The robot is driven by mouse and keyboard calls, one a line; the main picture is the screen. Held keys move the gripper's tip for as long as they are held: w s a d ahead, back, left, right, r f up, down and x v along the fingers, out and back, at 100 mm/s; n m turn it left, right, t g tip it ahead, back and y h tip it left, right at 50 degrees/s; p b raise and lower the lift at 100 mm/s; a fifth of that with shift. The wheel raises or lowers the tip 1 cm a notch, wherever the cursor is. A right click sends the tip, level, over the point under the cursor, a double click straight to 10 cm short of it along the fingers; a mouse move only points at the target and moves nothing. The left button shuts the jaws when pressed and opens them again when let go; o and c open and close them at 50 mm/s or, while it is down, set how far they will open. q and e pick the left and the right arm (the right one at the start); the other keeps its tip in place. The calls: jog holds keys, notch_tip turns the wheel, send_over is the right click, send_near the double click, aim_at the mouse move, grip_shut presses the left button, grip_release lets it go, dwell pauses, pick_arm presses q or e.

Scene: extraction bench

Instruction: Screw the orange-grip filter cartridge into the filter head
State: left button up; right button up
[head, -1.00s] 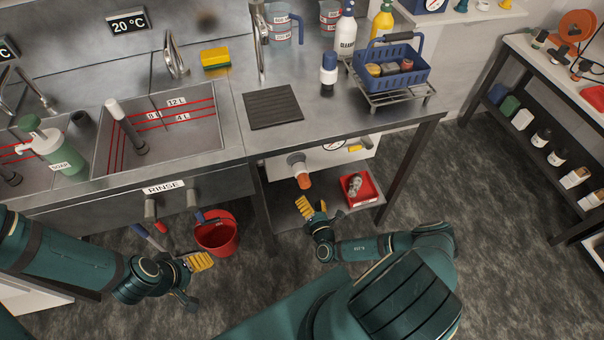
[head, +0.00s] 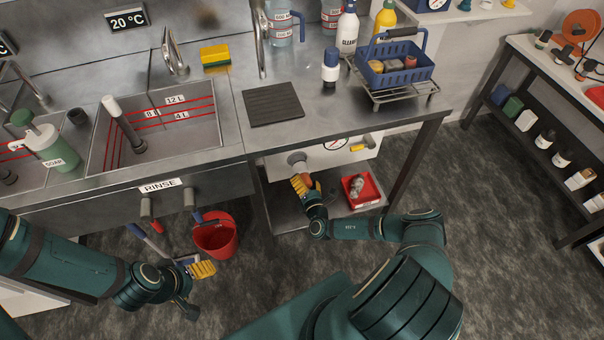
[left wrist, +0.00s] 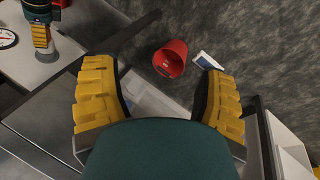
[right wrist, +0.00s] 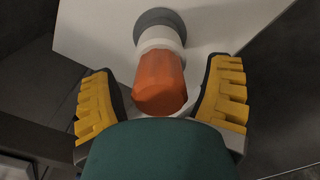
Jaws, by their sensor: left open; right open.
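The filter cartridge has an orange grip (right wrist: 160,82) and a white collar. In the right wrist view its far end meets the round grey filter head (right wrist: 160,22) on a white panel; I cannot tell how far it is screwed in. In the head view the filter head (head: 297,157) is under the bench and the orange grip (head: 307,180) is partly hidden by my right gripper (head: 309,187). That gripper is open, with one finger on each side of the grip and gaps visible. My left gripper (head: 197,288) is open and empty near the red bucket, far from the cartridge.
A red tray (head: 376,200) holding a pale item lies on the lower shelf, right of my right gripper. A red bucket (head: 215,238) hangs or stands below the sink (head: 205,140). The white panel carries a gauge (head: 334,144) and a yellow handle (head: 360,146).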

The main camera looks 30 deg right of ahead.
dwell(0.3)
jog(key=shift+r+p, duration=0.1)
jog(key=shift+p, duration=0.2)
jog(key=n+p, duration=0.7)
jog(key=n, duration=0.4)
jog(key=shift+r, duration=0.1)
jog(key=n+p, duration=0.1)
jog(key=n, duration=0.1)
jog(key=shift+n, duration=0.4)
jog(key=shift+f+n, duration=0.2)
jog(key=shift+n, duration=0.3)
